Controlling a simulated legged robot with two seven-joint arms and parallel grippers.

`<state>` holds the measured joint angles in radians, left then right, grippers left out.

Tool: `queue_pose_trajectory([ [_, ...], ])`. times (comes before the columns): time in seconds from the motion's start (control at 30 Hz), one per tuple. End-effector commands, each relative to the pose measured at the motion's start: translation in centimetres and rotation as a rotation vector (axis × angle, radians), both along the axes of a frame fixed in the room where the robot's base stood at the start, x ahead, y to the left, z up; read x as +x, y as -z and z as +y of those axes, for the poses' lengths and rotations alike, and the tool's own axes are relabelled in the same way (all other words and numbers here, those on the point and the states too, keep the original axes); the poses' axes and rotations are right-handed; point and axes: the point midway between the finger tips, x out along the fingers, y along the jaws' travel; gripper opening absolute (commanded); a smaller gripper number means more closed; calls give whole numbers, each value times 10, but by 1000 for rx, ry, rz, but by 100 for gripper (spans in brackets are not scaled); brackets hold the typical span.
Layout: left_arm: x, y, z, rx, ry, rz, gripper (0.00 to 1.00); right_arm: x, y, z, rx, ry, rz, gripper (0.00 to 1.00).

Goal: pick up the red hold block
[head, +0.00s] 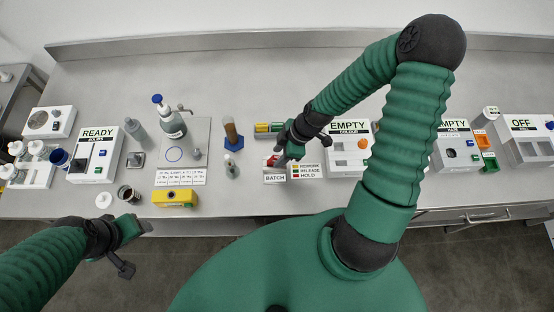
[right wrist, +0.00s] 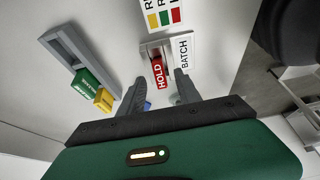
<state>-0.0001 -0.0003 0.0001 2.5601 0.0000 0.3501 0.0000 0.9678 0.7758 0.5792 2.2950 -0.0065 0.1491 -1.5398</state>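The red hold block (right wrist: 158,74), marked HOLD in white, sits at the small white BATCH holder (right wrist: 184,54). In the head view a bit of the red block (head: 271,161) shows beside my right gripper (head: 284,156), which partly covers it. In the right wrist view my right gripper (right wrist: 160,84) is open, one finger on each side of the red block, with gaps visible. My left gripper (head: 143,228) is low at the left, off the counter's front edge and far from the block; its finger opening is unclear.
A grey rack (right wrist: 66,50) holds a green block (right wrist: 87,81) and a yellow block (right wrist: 103,99) near the right gripper. A colour-key card (head: 307,171) lies beside the holder. A white EMPTY box (head: 349,155) stands right; a blue-based brown cylinder (head: 230,130) stands left.

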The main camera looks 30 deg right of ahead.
Motion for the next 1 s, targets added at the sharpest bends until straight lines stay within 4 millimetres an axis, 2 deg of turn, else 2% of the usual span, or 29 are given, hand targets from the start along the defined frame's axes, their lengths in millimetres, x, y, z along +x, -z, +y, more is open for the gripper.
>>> queue_pose_trajectory([
  [0.13,0,-1,0,0,0,0,62,4,18,8,1,-1,2,40],
  [0.37,0,-1,0,0,0,0,62,4,19,7,0,0,-1,39],
  [0.67,0,-1,0,0,0,0,62,4,19,7,0,0,0,0],
  [1.0,0,0,0,0,0,0,62,5,20,6,0,0,-1,0],
])
